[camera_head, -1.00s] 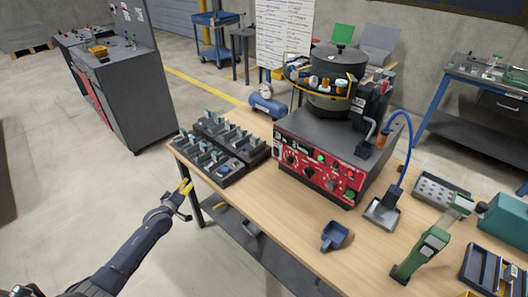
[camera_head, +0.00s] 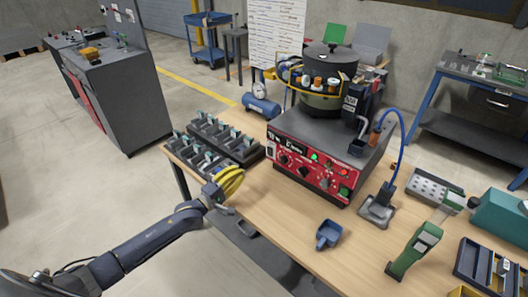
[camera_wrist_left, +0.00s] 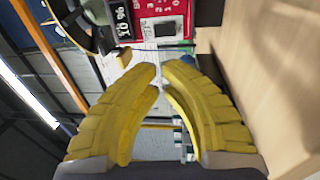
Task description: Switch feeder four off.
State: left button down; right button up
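The bowl feeder (camera_head: 330,75) stands on a dark box with a red control panel (camera_head: 308,170) on its front. The panel has knobs, a lit green lamp (camera_head: 314,156) and a green switch (camera_head: 344,190) at lower right. Two black banks of small teal-tipped levers (camera_head: 222,140) lie left of it; no number four is readable. My left gripper (camera_head: 232,180) has yellow fingers brought almost together, holding nothing visible, near the table's front edge beside the nearer bank. In the left wrist view, its fingertips (camera_wrist_left: 160,68) point toward a red panel (camera_wrist_left: 160,8). My right gripper is not in view.
A blue scoop (camera_head: 328,234) lies on the wooden table (camera_head: 270,215) in front of the panel. A blue cable on a grey stand (camera_head: 378,208) and a green tool (camera_head: 414,250) stand to the right. Bare table lies between my left gripper and the scoop.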

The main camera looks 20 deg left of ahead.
aim_at(270, 152)
pick_arm(q)
jog(key=shift+w, duration=0.1)
jog(key=x, duration=1.3)
jog(key=shift+w+d, duration=0.25)
jog(key=shift+w, duration=0.1)
